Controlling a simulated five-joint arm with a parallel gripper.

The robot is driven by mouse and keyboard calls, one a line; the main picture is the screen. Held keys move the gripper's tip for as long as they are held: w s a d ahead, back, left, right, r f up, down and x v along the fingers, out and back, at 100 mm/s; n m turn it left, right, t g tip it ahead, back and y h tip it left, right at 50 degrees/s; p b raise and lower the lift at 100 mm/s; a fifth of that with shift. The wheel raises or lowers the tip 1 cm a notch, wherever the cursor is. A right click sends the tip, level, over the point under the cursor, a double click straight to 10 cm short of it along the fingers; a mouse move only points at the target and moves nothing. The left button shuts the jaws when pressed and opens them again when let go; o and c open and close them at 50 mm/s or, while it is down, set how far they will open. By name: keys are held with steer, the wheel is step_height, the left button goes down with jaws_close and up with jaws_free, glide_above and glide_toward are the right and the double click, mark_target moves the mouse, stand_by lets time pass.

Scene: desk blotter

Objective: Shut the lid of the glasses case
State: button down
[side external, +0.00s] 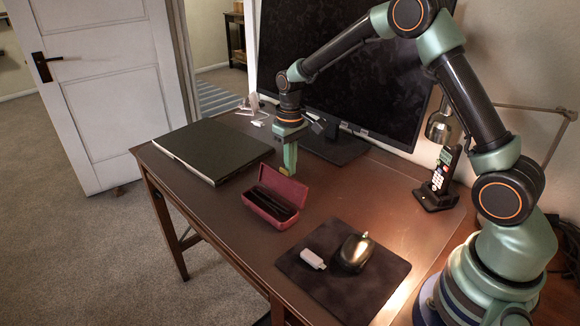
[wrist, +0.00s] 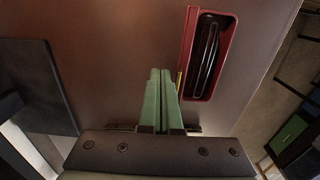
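The red glasses case (side external: 268,209) lies on the desk with its lid (side external: 284,184) standing up, open. Dark contents, perhaps glasses, lie in the case. My gripper (side external: 289,171) points down just behind the lid, on its outer side, with the fingertips partly hidden by it. In the wrist view the case (wrist: 233,50) is at upper right, and its lid (wrist: 188,45) shows nearly edge-on along the left side. The green fingers (wrist: 160,72) are together and empty, to the left of the lid. I cannot tell whether they touch it.
A black flat book or laptop (side external: 213,149) lies left of the case. A mouse pad (side external: 335,290) with a mouse (side external: 354,252) and a white stick (side external: 313,259) is at the front right. A monitor (side external: 340,75) and a cordless phone (side external: 440,178) stand behind. The desk between is clear.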

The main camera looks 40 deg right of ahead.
steer(key=shift+f, duration=0.1)
steer(key=shift+f, duration=1.45)
steer(key=shift+a, duration=3.5)
steer(key=shift+r, duration=0.15)
steer(key=shift+r, duration=2.9)
